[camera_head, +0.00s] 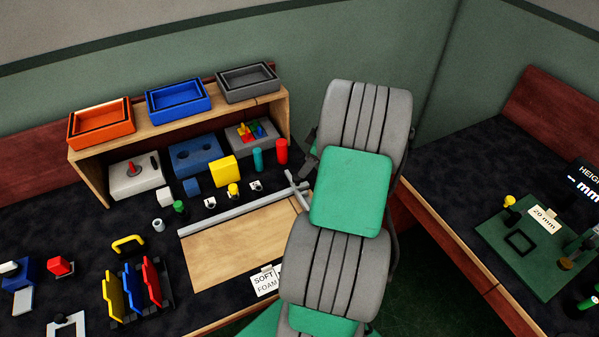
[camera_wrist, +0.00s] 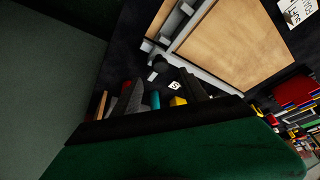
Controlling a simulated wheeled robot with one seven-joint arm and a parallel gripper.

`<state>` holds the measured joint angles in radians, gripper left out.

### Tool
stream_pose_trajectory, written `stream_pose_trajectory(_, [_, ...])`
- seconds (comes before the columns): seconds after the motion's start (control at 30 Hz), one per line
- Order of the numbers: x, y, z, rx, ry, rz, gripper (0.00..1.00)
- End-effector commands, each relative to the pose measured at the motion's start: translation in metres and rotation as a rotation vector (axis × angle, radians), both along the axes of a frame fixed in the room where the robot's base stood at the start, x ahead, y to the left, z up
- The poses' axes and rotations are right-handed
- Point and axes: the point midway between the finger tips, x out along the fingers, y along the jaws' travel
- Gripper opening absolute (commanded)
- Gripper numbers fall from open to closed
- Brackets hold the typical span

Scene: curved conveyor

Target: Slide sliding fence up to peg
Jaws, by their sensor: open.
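A wooden board (camera_head: 235,250) with a long grey rail (camera_head: 235,214) along its far edge lies on the dark table. A short grey crosspiece (camera_head: 294,187), perhaps the sliding fence, meets the rail's right end beside my arm. The wrist view shows the board (camera_wrist: 235,45), the rail (camera_wrist: 215,82) and grey bars with small blocks (camera_wrist: 186,8) at the board's end. I cannot tell which part is the peg. My gripper (camera_wrist: 162,90) is open, its dark fingers apart with no fence between them.
A teal cylinder (camera_head: 258,160), a red cylinder (camera_head: 281,151) and a yellow block (camera_head: 223,171) stand beyond the rail. A wooden shelf (camera_head: 184,125) carries several trays. A colored rack (camera_head: 135,291) is at front left. My arm covers the board's right side.

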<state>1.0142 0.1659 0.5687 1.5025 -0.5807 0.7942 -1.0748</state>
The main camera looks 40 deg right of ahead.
Motion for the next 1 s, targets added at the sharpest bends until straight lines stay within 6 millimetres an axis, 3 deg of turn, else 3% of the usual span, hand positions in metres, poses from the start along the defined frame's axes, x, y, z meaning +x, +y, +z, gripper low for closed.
stream_pose_trajectory(0.33, [0.021,0.013,-0.055,0.001,0.003,0.000,0.51])
stream_pose_trajectory(0.67, [0.024,0.014,-0.064,-0.002,0.002,-0.003,0.51])
stream_pose_trajectory(1.0, [0.024,0.014,-0.064,-0.002,0.002,-0.003,0.24])
